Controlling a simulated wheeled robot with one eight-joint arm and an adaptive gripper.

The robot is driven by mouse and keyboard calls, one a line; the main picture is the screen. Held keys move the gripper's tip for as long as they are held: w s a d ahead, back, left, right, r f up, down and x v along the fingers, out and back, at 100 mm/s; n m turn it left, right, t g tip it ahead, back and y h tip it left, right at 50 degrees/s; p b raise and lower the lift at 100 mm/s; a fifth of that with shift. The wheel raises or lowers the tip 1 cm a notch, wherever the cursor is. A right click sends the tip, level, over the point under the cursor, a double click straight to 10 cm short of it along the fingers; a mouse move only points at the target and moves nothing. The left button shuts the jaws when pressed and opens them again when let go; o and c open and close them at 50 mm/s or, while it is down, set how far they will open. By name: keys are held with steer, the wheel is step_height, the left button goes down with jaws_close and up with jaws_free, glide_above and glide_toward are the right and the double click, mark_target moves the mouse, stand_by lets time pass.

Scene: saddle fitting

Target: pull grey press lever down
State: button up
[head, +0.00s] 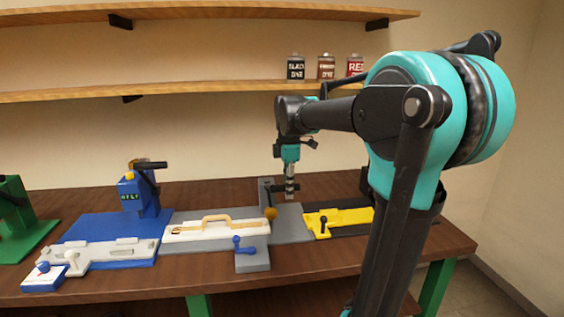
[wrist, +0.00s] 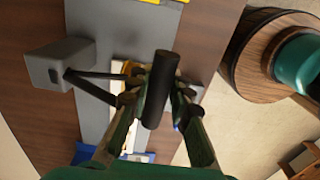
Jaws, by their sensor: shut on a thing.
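The grey press (head: 265,190) stands as a small upright block at the back of a grey base plate, right of the middle in the head view. In the wrist view the press block (wrist: 60,65) is at upper left. Two thin dark arms run from it to the press lever's black bar handle (wrist: 162,75). My gripper (wrist: 156,95) has its fingers on either side of that handle and is shut on it. In the head view my gripper (head: 290,188) points down just right of the press block; the handle is hard to make out there.
Left of the press lies a white fixture (head: 190,236) with a tan handle-shaped piece, and a blue-knobbed clamp (head: 243,250) in front. A yellow fixture (head: 345,217) lies to the right. A blue press (head: 138,195) stands farther left. Dye cans (head: 326,67) stand on a shelf.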

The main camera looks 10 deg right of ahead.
steer(key=shift+s+f, duration=0.25)
steer(key=shift+f, duration=0.55)
steer(key=shift+s+f, duration=0.25)
steer(key=shift+f, duration=0.5)
steer(key=shift+s+f, duration=0.25)
steer(key=shift+f, duration=0.55)
steer(key=o, duration=0.9)
steer(key=shift+r, duration=0.15)
steer(key=shift+r, duration=2.9)
